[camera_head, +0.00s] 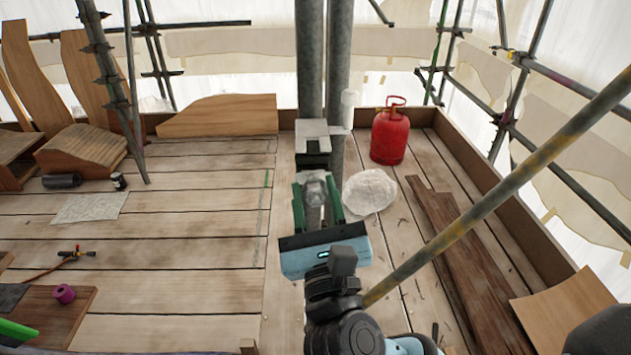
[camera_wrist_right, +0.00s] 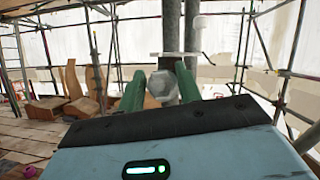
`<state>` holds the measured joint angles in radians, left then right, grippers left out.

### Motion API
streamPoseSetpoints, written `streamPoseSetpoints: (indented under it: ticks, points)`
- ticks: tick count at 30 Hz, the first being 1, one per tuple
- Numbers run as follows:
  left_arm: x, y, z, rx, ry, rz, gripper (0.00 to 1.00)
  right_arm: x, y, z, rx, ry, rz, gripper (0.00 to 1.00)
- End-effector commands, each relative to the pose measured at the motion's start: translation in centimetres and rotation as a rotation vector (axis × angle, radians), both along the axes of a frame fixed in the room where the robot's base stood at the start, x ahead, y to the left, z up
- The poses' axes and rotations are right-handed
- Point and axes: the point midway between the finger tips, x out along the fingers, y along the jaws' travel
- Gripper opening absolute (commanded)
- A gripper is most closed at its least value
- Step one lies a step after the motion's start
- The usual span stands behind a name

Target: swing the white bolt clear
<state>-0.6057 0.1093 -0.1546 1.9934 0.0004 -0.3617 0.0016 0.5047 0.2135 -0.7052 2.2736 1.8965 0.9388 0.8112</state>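A white upright piece (camera_head: 347,108), which looks like the white bolt, stands beside the right grey pole, at the right of a pale plate (camera_head: 312,128). My right gripper (camera_head: 315,188) is nearer than the plate and apart from the white piece. Its green fingers close on both sides of a grey faceted knob (camera_wrist_right: 161,84), which fills the gap between them. Of my left gripper only a green part (camera_head: 18,331) shows at the lower left edge; its fingertips are hidden.
A red gas bottle (camera_head: 390,136) and a pale sack-like heap (camera_head: 369,191) stand right of the poles. A slanting scaffold tube (camera_head: 500,200) crosses the right side. Dark planks (camera_head: 460,255) lie there. The deck at left centre (camera_head: 190,230) is clear.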

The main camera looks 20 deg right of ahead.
Motion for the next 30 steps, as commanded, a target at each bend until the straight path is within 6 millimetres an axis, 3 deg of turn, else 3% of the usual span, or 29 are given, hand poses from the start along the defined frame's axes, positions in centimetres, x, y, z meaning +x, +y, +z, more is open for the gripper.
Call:
streamPoseSetpoints:
  ticks: [6, 14, 22, 30]
  points:
    - [0.2, 0.1, 0.3, 0.002, -0.006, 0.000, 0.50, 1.5, -0.3, 0.6, 0.000, 0.000, -0.001, 0.34]
    - [0.3, 0.1, 0.3, 0.003, -0.007, -0.001, 0.50, 1.6, -0.3, 0.5, 0.000, 0.002, 0.000, 0.34]
    - [0.3, 0.2, 0.4, 0.004, -0.009, -0.001, 0.50, 1.6, -0.3, 0.6, 0.000, 0.002, 0.000, 0.02]
    - [1.0, 0.2, 1.3, 0.003, -0.027, -0.001, 0.50, 1.6, -0.3, 0.9, 0.003, 0.013, -0.001, 0.00]
